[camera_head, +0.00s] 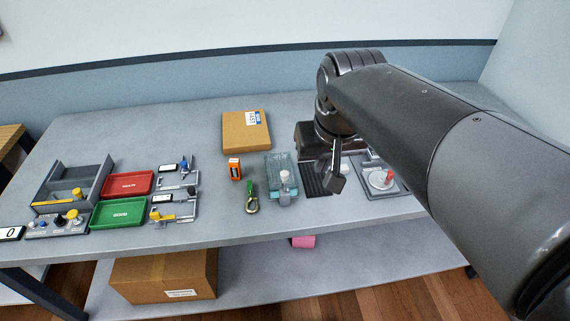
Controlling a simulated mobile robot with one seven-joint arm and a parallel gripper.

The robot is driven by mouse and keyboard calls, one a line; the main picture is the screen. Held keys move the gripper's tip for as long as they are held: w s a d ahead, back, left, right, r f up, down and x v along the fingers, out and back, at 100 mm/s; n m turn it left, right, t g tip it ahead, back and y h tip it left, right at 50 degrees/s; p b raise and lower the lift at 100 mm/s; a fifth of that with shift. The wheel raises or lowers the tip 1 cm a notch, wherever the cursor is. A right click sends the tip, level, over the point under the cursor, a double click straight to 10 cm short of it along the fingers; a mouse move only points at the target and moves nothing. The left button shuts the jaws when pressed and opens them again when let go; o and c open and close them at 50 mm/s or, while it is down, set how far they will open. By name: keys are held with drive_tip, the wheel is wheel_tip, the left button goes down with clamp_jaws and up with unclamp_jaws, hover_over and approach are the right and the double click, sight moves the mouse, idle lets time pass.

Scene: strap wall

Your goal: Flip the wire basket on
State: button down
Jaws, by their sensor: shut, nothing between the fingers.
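A small teal open-sided container (271,165), which looks like the wire basket, sits on the grey table right of the middle. A pale white-topped item (285,178) stands at its front right. My gripper (337,184) points down to the right of the container, apart from it and over the area by a dark ribbed mat. Its fingers are shut with nothing between them. My arm comes in from the right and covers part of the table's back right.
Left of the basket are an orange device (235,168), a green-strapped clip (251,200) and a cardboard box (246,131). Farther left are red (127,184) and green trays (119,213) and a control box (57,223).

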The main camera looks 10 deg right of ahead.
sight(286, 174)
drive_tip(key=w+a+g, duration=0.3)
drive_tip(key=w+a, duration=0.1)
drive_tip(key=w, duration=1.1)
drive_tip(key=shift+a+f+g, duration=0.2)
drive_tip(key=shift+f+g, duration=0.15)
drive_tip(key=shift+g, duration=0.05)
drive_tip(key=shift+s, duration=0.1)
wheel_tip(286, 174, down, 14)
drive_tip(key=shift+f, duration=2.25)
